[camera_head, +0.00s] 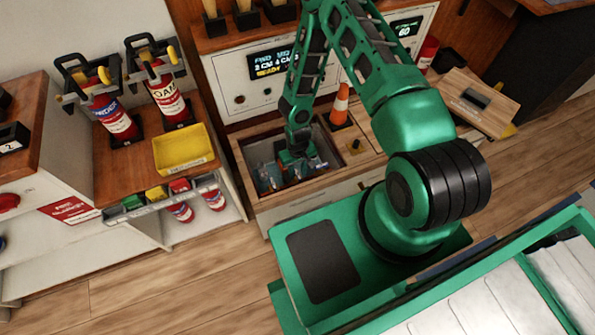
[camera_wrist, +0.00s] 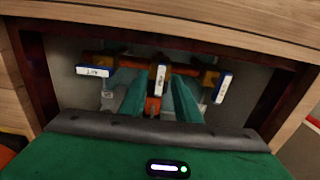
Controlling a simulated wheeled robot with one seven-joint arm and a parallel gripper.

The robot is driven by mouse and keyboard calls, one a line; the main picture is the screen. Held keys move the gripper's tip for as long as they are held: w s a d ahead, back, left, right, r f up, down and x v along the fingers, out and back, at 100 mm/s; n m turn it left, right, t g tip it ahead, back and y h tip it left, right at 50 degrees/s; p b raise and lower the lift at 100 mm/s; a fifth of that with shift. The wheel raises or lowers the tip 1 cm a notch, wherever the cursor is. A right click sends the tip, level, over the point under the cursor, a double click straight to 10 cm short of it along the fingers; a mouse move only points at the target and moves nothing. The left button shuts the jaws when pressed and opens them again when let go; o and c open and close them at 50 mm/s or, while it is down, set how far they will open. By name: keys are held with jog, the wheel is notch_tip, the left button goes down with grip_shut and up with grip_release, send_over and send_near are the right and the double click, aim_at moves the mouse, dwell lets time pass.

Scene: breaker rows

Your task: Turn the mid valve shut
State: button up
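Three valve handles with white labels and blue edges sit on orange-brown pipework in a recessed box (camera_head: 253,152). In the wrist view the mid valve handle (camera_wrist: 160,79) points along the view, toward me. The left handle (camera_wrist: 93,71) lies crosswise and the right handle (camera_wrist: 222,88) is slanted. My gripper (camera_wrist: 159,92) is open, with one green finger on each side of the mid handle and a visible gap to both. In the head view my gripper (camera_head: 296,162) reaches down into the box and hides much of the valves.
The box's wooden rim surrounds my gripper closely. A yellow tray (camera_head: 183,150) and red canisters (camera_head: 168,98) are on the left bench. A wooden board (camera_head: 478,102) lies to the right.

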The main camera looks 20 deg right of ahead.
jog(key=shift+c, duration=0.3)
grip_shut()
jog(key=shift+d, duration=0.15)
